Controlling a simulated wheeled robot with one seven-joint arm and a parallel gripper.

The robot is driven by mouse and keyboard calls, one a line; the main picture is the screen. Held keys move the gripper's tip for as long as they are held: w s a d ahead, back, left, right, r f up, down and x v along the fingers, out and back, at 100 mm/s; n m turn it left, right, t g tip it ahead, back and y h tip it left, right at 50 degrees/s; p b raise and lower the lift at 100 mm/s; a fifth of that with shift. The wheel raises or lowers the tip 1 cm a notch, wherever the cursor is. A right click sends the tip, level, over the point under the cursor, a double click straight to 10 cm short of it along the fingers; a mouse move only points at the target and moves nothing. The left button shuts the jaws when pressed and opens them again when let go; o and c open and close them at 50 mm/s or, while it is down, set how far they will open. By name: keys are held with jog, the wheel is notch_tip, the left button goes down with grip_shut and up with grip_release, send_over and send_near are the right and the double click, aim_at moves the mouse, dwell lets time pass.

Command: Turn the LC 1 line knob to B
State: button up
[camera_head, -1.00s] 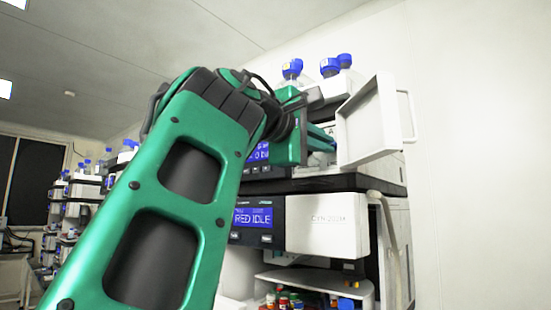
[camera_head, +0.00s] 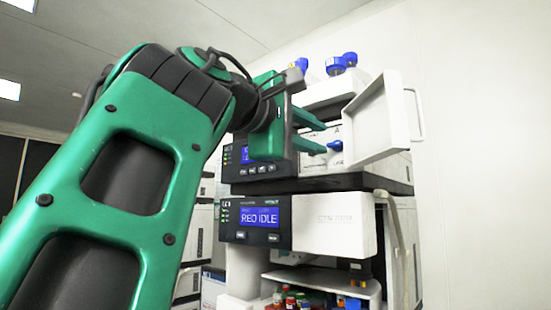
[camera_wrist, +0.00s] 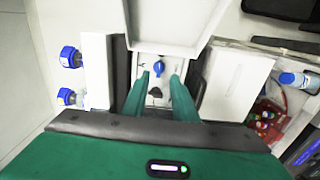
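The blue line knob (camera_head: 335,146) sits on a pale panel inside the upper module, behind its open white door (camera_head: 375,125). In the wrist view the knob (camera_wrist: 158,61) is beyond my fingertips, roughly centred between them. My gripper (camera_head: 318,138) has its two green fingers apart, pointing at the knob from the left. The fingers (camera_wrist: 157,78) are empty and seem short of the knob. Small marks on the panel around the knob are too small to read.
A lower module shows a blue "RED IDLE" screen (camera_head: 259,217) and a closed white front (camera_head: 333,222). Blue-capped bottles (camera_head: 338,64) stand on top of the stack. Small vials (camera_head: 290,298) sit on a shelf below. The open door hangs right of the knob.

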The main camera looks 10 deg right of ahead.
jog(key=v, duration=0.4)
jog(key=shift+s+a, duration=0.2)
jog(key=shift+a, duration=0.05)
